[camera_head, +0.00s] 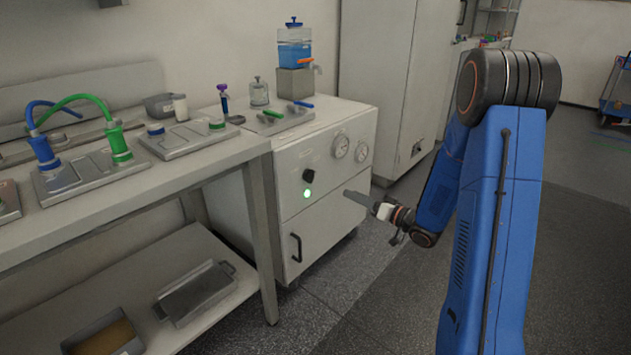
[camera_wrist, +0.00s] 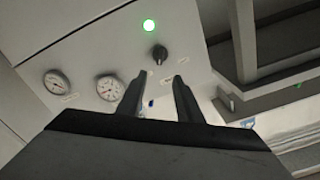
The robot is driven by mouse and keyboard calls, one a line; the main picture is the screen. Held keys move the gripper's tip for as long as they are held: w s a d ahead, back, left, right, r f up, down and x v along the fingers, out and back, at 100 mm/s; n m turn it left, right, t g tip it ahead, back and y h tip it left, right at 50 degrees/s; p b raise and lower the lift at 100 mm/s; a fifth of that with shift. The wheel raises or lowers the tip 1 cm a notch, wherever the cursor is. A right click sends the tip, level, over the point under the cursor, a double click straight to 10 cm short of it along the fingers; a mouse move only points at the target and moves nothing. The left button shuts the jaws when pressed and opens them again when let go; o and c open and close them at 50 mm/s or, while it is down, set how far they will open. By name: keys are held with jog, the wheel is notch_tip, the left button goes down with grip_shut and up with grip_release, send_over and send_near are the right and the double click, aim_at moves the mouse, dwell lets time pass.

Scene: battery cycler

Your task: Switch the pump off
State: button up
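The pump cabinet (camera_head: 325,215) is a white box at the end of the bench. Its front has a black rotary knob (camera_head: 308,175) with a lit green lamp (camera_head: 307,193) just below it. In the wrist view the knob (camera_wrist: 159,53) shows just beyond my fingertips, with the glowing lamp (camera_wrist: 149,25) above it. My gripper (camera_head: 347,193) is in front of the cabinet, to the right of the knob and a little lower in the head view. In the wrist view my gripper (camera_wrist: 160,77) has its fingers apart with nothing held; it looks apart from the knob.
Two round gauges (camera_head: 351,149) sit right of the knob. A black door handle (camera_head: 296,247) sticks out lower on the front.

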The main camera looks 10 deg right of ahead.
aim_at(313, 177)
jog(key=x, duration=1.7)
jog(key=shift+w, duration=0.1)
jog(key=shift+a, duration=0.1)
grip_shut()
